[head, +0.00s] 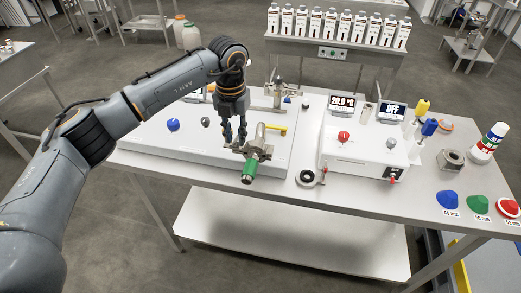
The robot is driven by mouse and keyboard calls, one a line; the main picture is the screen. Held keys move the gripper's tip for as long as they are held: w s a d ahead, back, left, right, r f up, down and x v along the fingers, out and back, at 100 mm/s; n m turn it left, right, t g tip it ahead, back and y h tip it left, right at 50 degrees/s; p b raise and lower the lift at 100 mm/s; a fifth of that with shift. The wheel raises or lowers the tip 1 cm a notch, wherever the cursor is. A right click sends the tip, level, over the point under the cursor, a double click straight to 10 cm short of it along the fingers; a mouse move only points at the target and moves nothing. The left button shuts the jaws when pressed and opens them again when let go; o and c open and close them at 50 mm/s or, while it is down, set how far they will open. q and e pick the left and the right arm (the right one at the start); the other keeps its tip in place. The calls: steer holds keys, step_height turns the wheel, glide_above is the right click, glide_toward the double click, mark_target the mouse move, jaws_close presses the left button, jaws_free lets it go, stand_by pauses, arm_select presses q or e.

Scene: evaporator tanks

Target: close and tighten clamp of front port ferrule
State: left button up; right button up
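The metal port fitting (260,136) stands at the front of the white tank unit (190,150), with a green end piece (248,171) pointing toward me. A small metal clamp (240,149) seems to sit on its left side, but the ferrule joint is too small to make out. My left gripper (234,140) points down over the clamp, its fingertips close to or touching it. A gap shows between the fingers, but I cannot tell whether they grip the clamp. My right gripper is not in view.
A yellow handle (277,128) lies just right of the fitting. A black ring (307,177) lies to its right, before a white control box (365,155). Blue (447,199), green (478,204) and red (507,207) pieces sit at the far right. Bottles (330,25) stand on a cart behind.

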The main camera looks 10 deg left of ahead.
arm_select(q)
jaws_close()
steer(key=shift+m+b, duration=0.3)
steer(key=shift+m, duration=0.8)
steer(key=shift+m+b, duration=0.5)
steer(key=shift+m, duration=0.3)
steer(key=shift+r+m, duration=0.1)
steer(key=shift+m, duration=0.3)
